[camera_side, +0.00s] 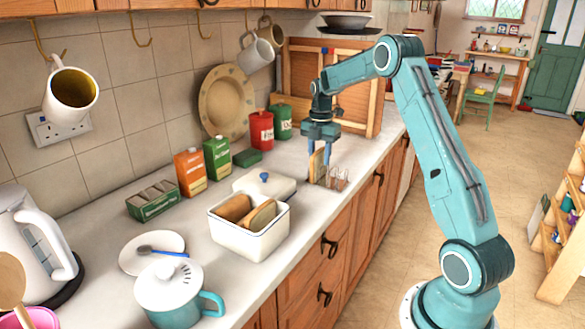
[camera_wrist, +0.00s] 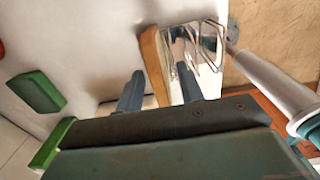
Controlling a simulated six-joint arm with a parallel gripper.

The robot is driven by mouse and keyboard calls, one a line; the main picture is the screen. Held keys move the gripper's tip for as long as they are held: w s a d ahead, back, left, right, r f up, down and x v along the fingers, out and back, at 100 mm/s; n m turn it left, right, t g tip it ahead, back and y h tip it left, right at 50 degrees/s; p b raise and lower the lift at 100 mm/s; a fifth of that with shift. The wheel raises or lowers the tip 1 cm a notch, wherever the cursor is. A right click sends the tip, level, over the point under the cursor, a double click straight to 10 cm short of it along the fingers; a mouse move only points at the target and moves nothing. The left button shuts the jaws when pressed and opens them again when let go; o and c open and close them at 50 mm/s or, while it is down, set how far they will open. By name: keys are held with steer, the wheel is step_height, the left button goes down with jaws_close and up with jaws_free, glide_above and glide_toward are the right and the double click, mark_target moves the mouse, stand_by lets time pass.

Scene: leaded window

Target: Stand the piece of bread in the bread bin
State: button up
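A slice of bread (camera_side: 317,165) stands upright in a wire toast rack (camera_side: 340,180) on the counter. My gripper (camera_side: 319,148) is above it, pointing down. In the wrist view, the slice (camera_wrist: 153,60) shows edge-on between the two separated fingers of my gripper (camera_wrist: 160,82), with gaps visible on both sides. The rack (camera_wrist: 205,45) is at the slice's right there. The white bread bin (camera_side: 248,240) stands open nearer the side camera, with two brown pieces of bread (camera_side: 235,207) inside. Its lid with a blue knob (camera_side: 268,187) lies behind it.
Orange (camera_side: 190,172) and green (camera_side: 217,158) cartons, a small green box (camera_side: 248,158) and red (camera_side: 261,130) and green canisters (camera_side: 282,122) line the wall. A teal pot (camera_side: 172,300) and a saucer (camera_side: 150,260) are nearer. The counter's front edge is close to the rack.

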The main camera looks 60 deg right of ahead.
steer(key=shift+c, duration=0.5)
jaws_close()
steer(key=shift+r, duration=0.1)
step_height(320, 180, up, 20)
stand_by(0.7)
stand_by(0.5)
